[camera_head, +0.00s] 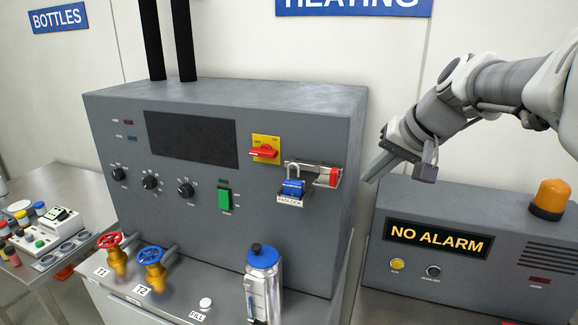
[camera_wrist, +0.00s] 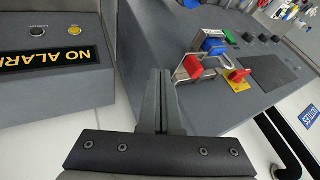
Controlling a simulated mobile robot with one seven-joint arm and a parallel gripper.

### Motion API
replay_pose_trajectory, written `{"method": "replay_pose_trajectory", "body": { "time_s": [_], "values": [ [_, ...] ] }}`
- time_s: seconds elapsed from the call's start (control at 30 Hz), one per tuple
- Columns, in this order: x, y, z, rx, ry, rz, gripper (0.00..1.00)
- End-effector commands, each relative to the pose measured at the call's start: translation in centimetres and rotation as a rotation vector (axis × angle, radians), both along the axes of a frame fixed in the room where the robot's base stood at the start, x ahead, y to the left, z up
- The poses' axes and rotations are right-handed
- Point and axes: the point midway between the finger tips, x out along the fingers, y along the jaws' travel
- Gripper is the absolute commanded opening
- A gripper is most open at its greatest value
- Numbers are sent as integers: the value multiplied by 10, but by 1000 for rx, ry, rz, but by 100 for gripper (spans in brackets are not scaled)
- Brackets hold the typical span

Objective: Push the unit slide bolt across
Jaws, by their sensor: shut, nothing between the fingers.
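The slide bolt (camera_head: 313,172) is a pale metal rail with a red block (camera_head: 334,177) at its right end, on the grey unit's front near its right edge. In the wrist view the red block (camera_wrist: 193,67) shows on the metal bolt, right of my fingertips. A blue padlock (camera_head: 293,187) with its shackle up sits just left of the block, above a PADLOCK label; it also shows in the wrist view (camera_wrist: 213,46). My gripper (camera_head: 372,174) is shut and empty, right of the bolt in the head view and apart from it. Its fingers (camera_wrist: 161,76) point forward.
A red switch on a yellow plate (camera_head: 265,148) and a green switch (camera_head: 224,199) sit left of the bolt. A silver canister (camera_head: 263,285) stands below on the bench. The NO ALARM box (camera_head: 470,250) stands at the right below my arm.

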Motion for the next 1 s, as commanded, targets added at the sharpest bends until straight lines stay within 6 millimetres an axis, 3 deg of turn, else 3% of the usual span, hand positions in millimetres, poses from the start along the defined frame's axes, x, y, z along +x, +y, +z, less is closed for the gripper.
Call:
{"method": "replay_pose_trajectory", "body": {
  "time_s": [0.03,0.3,0.77,1.0],
  "values": [
    [5,4,-9,0,5,2,0],
    [17,35,-5,-1,1,2,0],
    [19,41,-6,-1,0,2,0],
    [35,78,-6,-1,0,5,0]
  ]
}}
